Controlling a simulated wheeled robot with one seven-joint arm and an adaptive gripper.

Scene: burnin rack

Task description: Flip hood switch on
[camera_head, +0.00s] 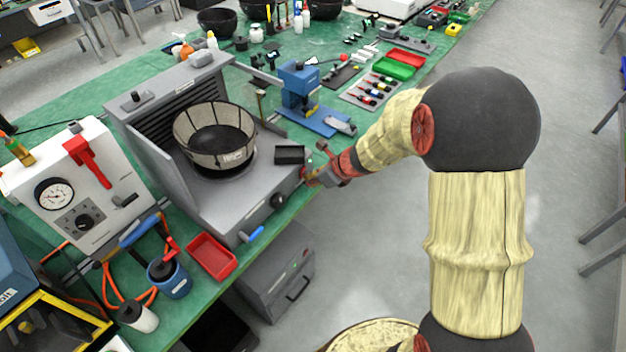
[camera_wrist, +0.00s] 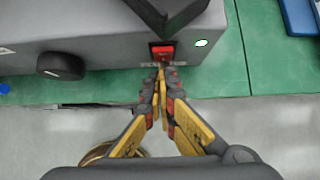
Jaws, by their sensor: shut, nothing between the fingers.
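The hood (camera_head: 221,190) is a grey metal box on the green bench, with a mesh basket (camera_head: 215,135) on top. Its red switch (camera_wrist: 162,52) shows on the front panel in the wrist view, beside a small lit white-green spot (camera_wrist: 201,43). My gripper (camera_wrist: 162,68) is shut and empty, its fingertips right at the lower edge of the red switch; I cannot tell whether they touch it. In the head view my gripper (camera_head: 308,178) is at the hood's right front corner, and it hides the switch there.
A black knob (camera_wrist: 60,65) sits left of the switch on the same panel, and a dark bracket (camera_wrist: 170,15) juts above it. A blue press (camera_head: 300,90) stands behind on the bench (camera_head: 283,215). A red tray (camera_head: 211,256) lies at left. The floor in front is open.

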